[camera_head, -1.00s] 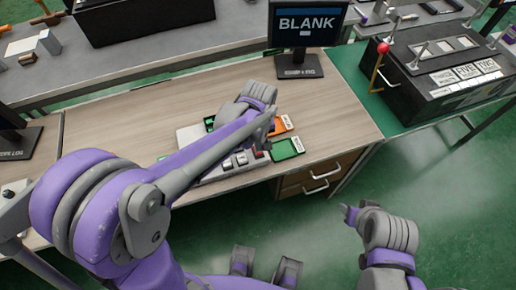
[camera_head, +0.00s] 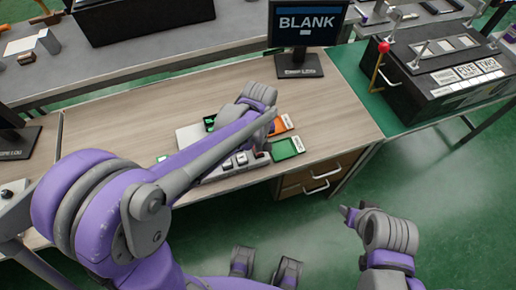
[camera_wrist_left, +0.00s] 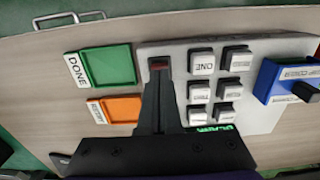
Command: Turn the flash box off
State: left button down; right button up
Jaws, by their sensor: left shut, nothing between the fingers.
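I cannot tell for certain which unit is the flash box. A light grey panel (camera_head: 230,170) with several square buttons lies on the wooden desk, largely hidden by my left arm in the head view. In the left wrist view the panel (camera_wrist_left: 250,112) shows white-labelled buttons, one reading ONE, and a small red piece (camera_wrist_left: 158,62) near its edge. My left gripper (camera_wrist_left: 160,74) is shut and empty, its tips right at the red piece; I cannot tell if they touch. My right arm's end (camera_head: 350,214) is over the floor; its fingers are unclear.
A monitor (camera_head: 306,24) reading BLANK stands behind the panel. A green DONE tray (camera_wrist_left: 104,61) and an orange tray (camera_wrist_left: 122,107) lie beside the panel; a blue box (camera_wrist_left: 272,82) is at its other end. A black box (camera_head: 440,75) with a red-knobbed lever stands at right.

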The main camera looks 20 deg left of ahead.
pick_arm(q)
jog(key=shift+f+b, duration=0.35)
jog(key=shift+f, duration=0.2)
jog(key=shift+r, duration=0.1)
jog(key=shift+r+p, duration=2.15)
jog(key=shift+r, duration=1.3)
